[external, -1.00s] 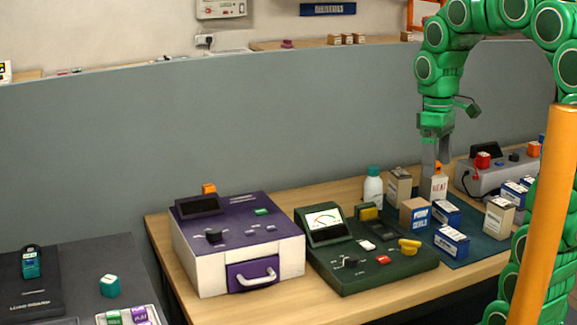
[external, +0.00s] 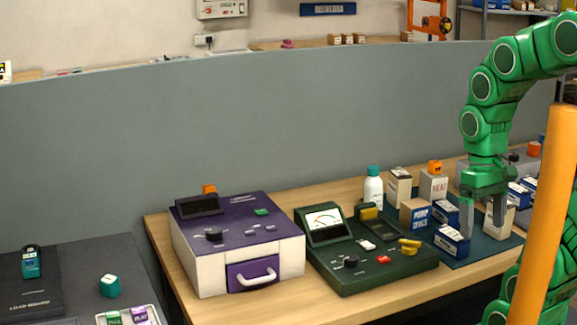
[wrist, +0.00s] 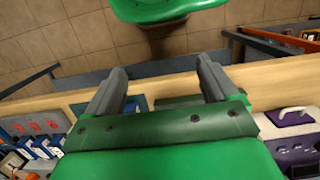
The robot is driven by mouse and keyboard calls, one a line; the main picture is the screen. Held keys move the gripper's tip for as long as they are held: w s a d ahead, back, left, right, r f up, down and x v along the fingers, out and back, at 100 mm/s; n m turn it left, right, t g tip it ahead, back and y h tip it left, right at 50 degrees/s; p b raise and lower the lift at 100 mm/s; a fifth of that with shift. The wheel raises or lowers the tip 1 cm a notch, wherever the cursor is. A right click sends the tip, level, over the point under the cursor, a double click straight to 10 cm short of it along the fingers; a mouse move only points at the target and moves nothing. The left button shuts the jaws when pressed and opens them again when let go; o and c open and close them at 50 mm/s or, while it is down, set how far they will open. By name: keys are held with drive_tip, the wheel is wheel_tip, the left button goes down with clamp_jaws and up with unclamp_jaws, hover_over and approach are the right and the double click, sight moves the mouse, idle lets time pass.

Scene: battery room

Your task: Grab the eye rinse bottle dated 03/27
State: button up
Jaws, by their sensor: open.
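A white bottle with a teal cap (external: 373,187) stands upright near the back edge of the wooden table, left of a beige box. Its label is too small to read, so I cannot see a date. My gripper (external: 482,222) is to the right of the bottle, pointing down over the right part of the dark mat, by the boxes there. Its two fingers are apart with nothing visible between them; they also show spread in the wrist view (wrist: 158,80). The bottle cannot be made out in the wrist view.
Beige boxes (external: 398,188) and blue-and-white boxes (external: 452,241) crowd the dark mat around my gripper. A green meter device (external: 385,268) and a purple-and-white case (external: 238,245) stand to the left. An orange post (external: 545,220) hides part of the right side. A grey partition (external: 200,120) rises behind the table.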

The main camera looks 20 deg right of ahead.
drive_tip(key=shift+c, duration=1.3)
